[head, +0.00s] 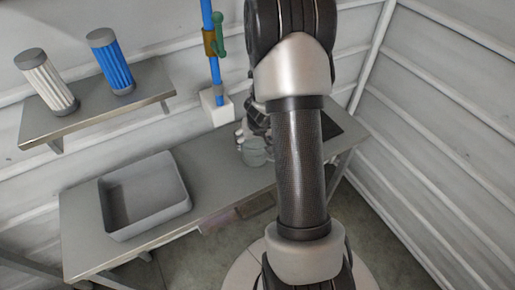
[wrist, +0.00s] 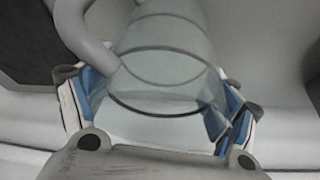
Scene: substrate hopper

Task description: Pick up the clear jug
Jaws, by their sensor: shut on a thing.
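The clear jug (wrist: 165,75) fills the upper middle of the wrist view, a see-through cylinder with dark rings and a pale curved handle (wrist: 90,35) at its left. My gripper (wrist: 160,115) has its blue-padded fingers on either side of the jug and is shut on it. In the head view the jug (head: 254,152) is a small greenish clear shape over the bench, beside my arm. My arm hides most of the gripper there. I cannot tell whether the jug touches the bench.
A grey bench (head: 225,178) runs along the wall, with an empty grey tray (head: 146,195) at its left. A white block (head: 217,110) holds an upright blue pipe (head: 211,60) behind the jug. A shelf (head: 100,100) above carries a white ribbed cylinder (head: 47,82) and a blue one (head: 112,63).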

